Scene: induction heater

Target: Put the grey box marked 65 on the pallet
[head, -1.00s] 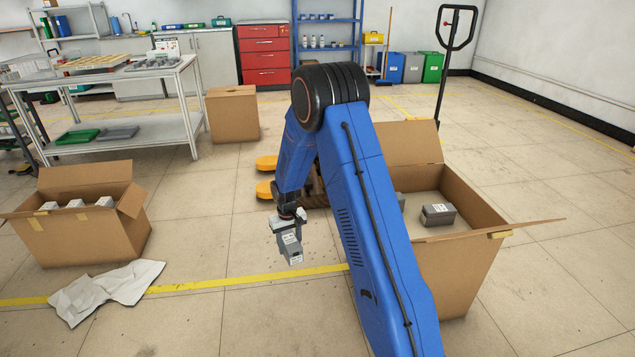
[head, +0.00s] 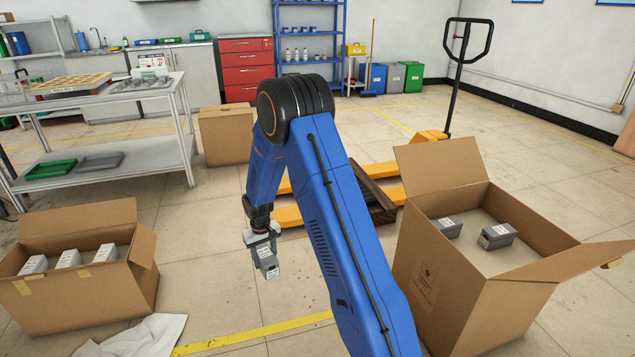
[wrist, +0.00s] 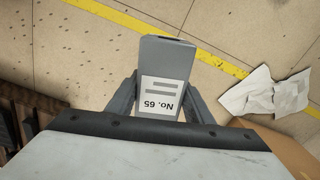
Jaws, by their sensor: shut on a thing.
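My gripper (head: 261,238) is shut on the grey box marked 65 (head: 267,265) and holds it in the air above the floor. In the wrist view the box (wrist: 164,65) sits between the two fingers, and its white label reads "No. 65". The pallet (head: 375,198) is dark wood and lies low on the floor behind my arm, at the yellow pallet jack (head: 390,172). My arm hides part of it. At the left edge of the wrist view, dark wooden slats (wrist: 25,110) show, apart from the box.
A large open carton (head: 470,290) with two grey boxes stands at the right. Another open carton (head: 85,300) with several grey boxes stands at the left. Crumpled paper (head: 135,338) lies at the front. A closed carton (head: 228,137) stands behind. The floor below the held box is clear.

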